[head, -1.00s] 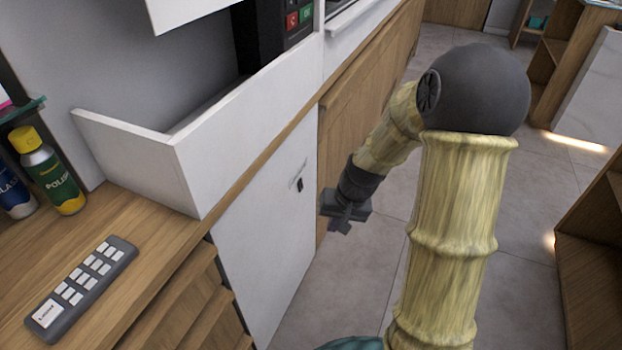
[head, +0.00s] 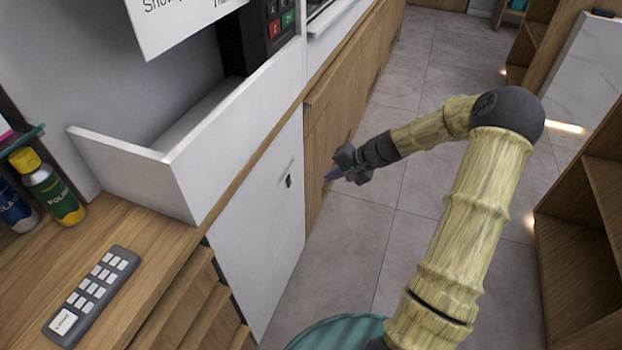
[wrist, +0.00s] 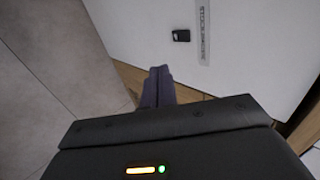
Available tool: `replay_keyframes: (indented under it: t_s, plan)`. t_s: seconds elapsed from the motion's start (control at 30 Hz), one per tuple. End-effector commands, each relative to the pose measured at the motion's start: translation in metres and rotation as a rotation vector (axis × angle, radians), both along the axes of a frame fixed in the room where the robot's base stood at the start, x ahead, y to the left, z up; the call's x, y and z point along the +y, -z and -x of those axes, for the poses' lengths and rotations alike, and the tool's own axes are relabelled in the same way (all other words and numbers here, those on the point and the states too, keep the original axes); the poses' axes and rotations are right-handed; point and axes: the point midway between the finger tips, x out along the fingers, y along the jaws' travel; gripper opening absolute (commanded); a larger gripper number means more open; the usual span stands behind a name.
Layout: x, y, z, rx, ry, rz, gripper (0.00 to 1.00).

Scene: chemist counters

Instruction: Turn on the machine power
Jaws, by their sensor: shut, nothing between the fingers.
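A small black switch (head: 289,181) sits on the white panel (head: 262,225) of the counter front. In the wrist view the switch (wrist: 181,35) lies beyond and slightly right of the fingertips, beside a grey lettered strip (wrist: 204,35). My gripper (head: 328,176) is to the right of the switch, pointing left toward the counter front, with a visible gap between. In the wrist view the two purple fingers of my gripper (wrist: 158,70) are together, with nothing between them.
A black keypad terminal (head: 265,35) with red and green buttons stands behind a white ledge (head: 215,150). A grey remote-like keypad (head: 92,295) and a spray can (head: 48,190) are on the wooden counter. Wooden shelves (head: 580,260) stand right.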

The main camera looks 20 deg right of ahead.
Motion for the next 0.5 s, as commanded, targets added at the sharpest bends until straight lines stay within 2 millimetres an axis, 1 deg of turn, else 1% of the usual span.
replay_keyframes:
  t_s: [0.17, 0.5]
  plan:
    - [0.012, 0.016, -0.007, 0.002, -0.002, -0.001, 0.0]
    - [0.045, 0.06, -0.031, 0.003, -0.002, -0.001, 0.0]
